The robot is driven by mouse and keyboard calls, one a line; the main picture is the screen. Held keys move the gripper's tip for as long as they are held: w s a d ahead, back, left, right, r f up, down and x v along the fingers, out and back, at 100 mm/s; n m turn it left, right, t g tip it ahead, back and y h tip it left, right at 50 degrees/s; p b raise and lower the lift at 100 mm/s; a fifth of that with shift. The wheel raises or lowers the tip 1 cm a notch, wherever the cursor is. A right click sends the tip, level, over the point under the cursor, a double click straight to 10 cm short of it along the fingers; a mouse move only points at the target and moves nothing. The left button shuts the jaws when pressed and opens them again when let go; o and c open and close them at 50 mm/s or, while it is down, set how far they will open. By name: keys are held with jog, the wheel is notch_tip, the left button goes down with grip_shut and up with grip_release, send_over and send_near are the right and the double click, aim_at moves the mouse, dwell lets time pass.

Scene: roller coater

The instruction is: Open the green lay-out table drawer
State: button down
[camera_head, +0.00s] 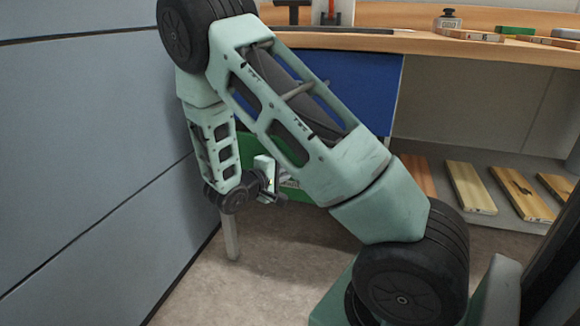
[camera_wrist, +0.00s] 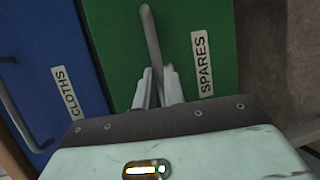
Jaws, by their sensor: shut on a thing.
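The green drawer (camera_wrist: 207,30) has a white SPARES label and a grey bar handle (camera_wrist: 151,35). My gripper (camera_wrist: 158,88) is shut on this handle, with one finger on each side of it, near its lower end in the wrist view. In the head view the green drawer (camera_head: 247,146) shows below the blue drawer, mostly hidden behind my arm. My gripper (camera_head: 275,186) is at its front there, and the grip is too small to make out. I cannot tell whether the drawer is pulled out.
The blue drawer (camera_head: 355,85), labelled CLOTHS in the wrist view (camera_wrist: 45,50), sits under the wooden worktop (camera_head: 430,45). A grey wall (camera_head: 90,150) stands close on the left. Wooden boards (camera_head: 470,187) lie on a low shelf at right. Some floor in front is clear.

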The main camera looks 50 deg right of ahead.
jog(key=s+a+p, duration=0.2)
jog(key=s+a, duration=0.2)
jog(key=a, duration=0.7)
jog(key=s+a+p, duration=0.1)
jog(key=s+a, duration=0.4)
jog(key=a, duration=0.7)
jog(key=shift+s+a+p, duration=0.15)
jog(key=shift+s+p, duration=0.1)
jog(key=shift+p, duration=0.1)
jog(key=c, duration=1.5)
grip_release()
jog(key=a+r+p, duration=0.3)
jog(key=a+p, duration=0.1)
jog(key=a, duration=1.3)
jog(key=shift+r, duration=0.15)
